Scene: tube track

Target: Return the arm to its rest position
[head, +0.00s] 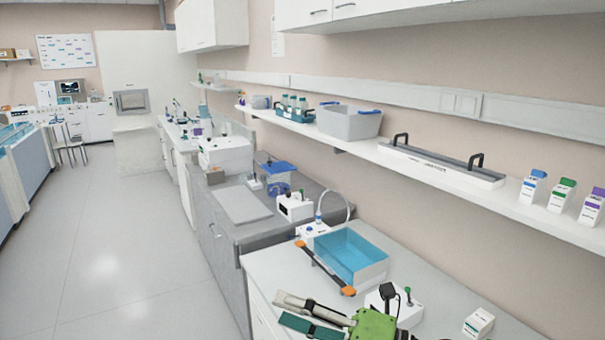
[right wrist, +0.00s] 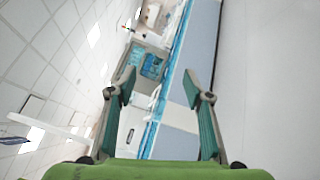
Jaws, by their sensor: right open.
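My right gripper (head: 281,308) is at the bottom of the head view, by the front edge of the near white counter (head: 290,262). Its green body and two fingers point left, away from the wall. In the right wrist view my right gripper (right wrist: 160,82) has its two fingers spread wide with nothing between them. Beyond the fingers are ceiling panels, floor and far furniture, with no object close to the tips. My left gripper is in neither view.
A blue open basin (head: 350,252) and a dark bar with orange ends (head: 325,267) lie just behind the gripper. A white device with a knob (head: 397,306) and a small white box (head: 479,322) stand to its right. A wall shelf (head: 410,162) runs above. The floor (head: 110,240) at left is clear.

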